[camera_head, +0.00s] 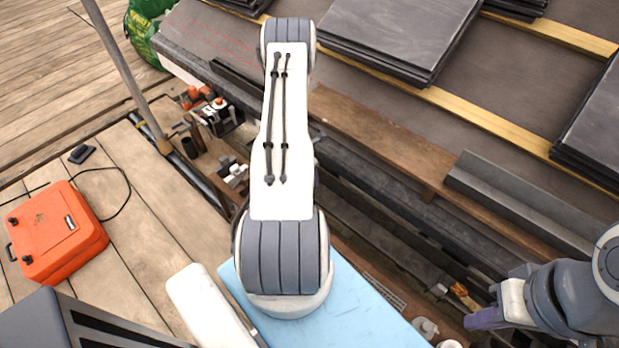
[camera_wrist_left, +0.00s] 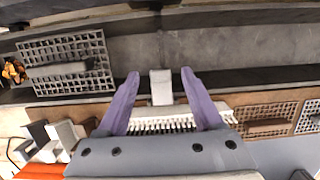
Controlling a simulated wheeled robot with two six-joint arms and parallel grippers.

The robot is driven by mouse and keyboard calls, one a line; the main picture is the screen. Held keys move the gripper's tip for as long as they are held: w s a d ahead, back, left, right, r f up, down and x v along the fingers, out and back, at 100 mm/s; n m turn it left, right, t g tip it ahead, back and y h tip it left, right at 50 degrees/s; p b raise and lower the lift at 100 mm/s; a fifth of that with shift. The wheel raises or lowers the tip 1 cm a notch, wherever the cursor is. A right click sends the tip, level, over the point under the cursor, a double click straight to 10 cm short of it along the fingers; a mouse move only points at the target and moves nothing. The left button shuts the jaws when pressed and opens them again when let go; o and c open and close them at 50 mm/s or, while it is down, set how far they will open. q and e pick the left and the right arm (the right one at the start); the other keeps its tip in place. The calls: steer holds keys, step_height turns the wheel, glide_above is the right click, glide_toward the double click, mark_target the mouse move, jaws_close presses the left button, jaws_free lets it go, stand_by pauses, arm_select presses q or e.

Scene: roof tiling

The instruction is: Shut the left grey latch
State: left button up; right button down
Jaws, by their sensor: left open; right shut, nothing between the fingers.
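My left gripper (camera_wrist_left: 160,73) is open in the left wrist view, with two purple fingers spread apart. A small pale grey block (camera_wrist_left: 161,86) stands between the fingers, with a gap on both sides; it may be the latch, but I cannot tell for sure. A white toothed strip (camera_wrist_left: 165,125) lies just below it. A grey mesh panel with a grey bar (camera_wrist_left: 58,69) is left of the fingers. In the head view my left arm hides its gripper and whatever is there. My right gripper (camera_head: 483,319) is shut and empty at the lower right.
Dark slate stacks (camera_head: 400,35) lie on the roof with yellow battens. An orange case (camera_head: 55,232) sits on the wooden deck at left. Brown mesh panels (camera_wrist_left: 265,122) are right of the left fingers. White and dark blocks (camera_wrist_left: 52,140) stand at their lower left.

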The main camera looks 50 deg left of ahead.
arm_select(q)
steer(key=p+v, duration=0.3)
steer(key=v, duration=0.5)
steer(key=shift+r, duration=0.2)
